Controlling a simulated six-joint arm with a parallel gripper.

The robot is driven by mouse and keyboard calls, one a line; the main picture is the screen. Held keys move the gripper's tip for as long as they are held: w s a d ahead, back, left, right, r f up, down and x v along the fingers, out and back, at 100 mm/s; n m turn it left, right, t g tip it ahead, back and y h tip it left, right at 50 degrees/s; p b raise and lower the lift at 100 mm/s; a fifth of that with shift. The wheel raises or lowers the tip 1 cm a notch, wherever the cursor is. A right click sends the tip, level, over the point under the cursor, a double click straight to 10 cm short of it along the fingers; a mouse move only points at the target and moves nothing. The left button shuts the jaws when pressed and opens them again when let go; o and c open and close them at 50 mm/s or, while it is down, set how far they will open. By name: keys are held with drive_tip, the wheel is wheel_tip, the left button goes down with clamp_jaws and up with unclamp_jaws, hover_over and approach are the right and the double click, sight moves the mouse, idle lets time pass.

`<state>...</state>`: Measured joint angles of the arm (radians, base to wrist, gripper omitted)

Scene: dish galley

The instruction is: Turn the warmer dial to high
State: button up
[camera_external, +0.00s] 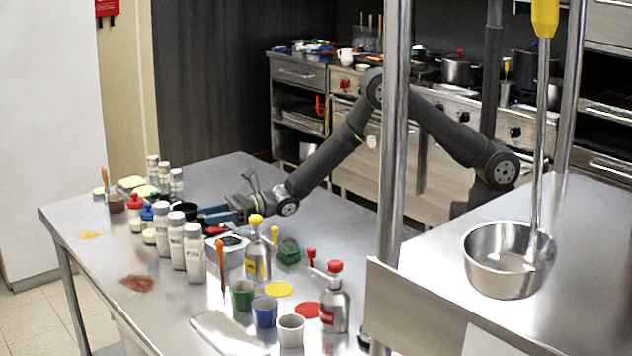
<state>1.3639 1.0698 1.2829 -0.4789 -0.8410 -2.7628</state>
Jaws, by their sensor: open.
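My gripper (212,220) is low over the steel table, at the end of my arm reaching in from the right. It is open, with its jaws pointing left towards the row of bottles; the fingertips are small and partly hidden behind the white-capped bottles. I cannot make out a dial marked as the warmer's, or its setting. Small knobs show on the stove front in the background, one red knob (345,84) and one dark knob (515,132), well apart from my gripper.
White labelled bottles (194,253) stand left of a steel container (229,254). Oil bottles (257,257) (334,304) and green, blue and white cups (291,330) stand nearer. A post (393,150) and a hanging ladle (508,262) are at right. The table's left front is mostly clear.

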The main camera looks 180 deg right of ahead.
drive_tip(key=v, duration=1.6)
drive_tip(key=shift+a, duration=0.1)
drive_tip(key=shift+w+d+r+m+g+h, duration=0.1)
drive_tip(key=shift+d+r+m+g+h, duration=0.25)
drive_tip(key=shift+m, duration=0.65)
wheel_tip(320, 180, up, 3)
drive_tip(key=d+m+g, duration=0.2)
drive_tip(key=m+g, duration=0.2)
drive_tip(key=m, duration=0.9)
drive_tip(key=m+g+y, duration=0.3)
drive_tip(key=m, duration=2.2)
approach(202, 220)
drive_tip(key=x, duration=0.3)
drive_tip(key=s+x, duration=0.1)
drive_tip(key=x, duration=0.5)
drive_tip(key=shift+s+d, duration=0.15)
drive_tip(key=shift+d, duration=0.4)
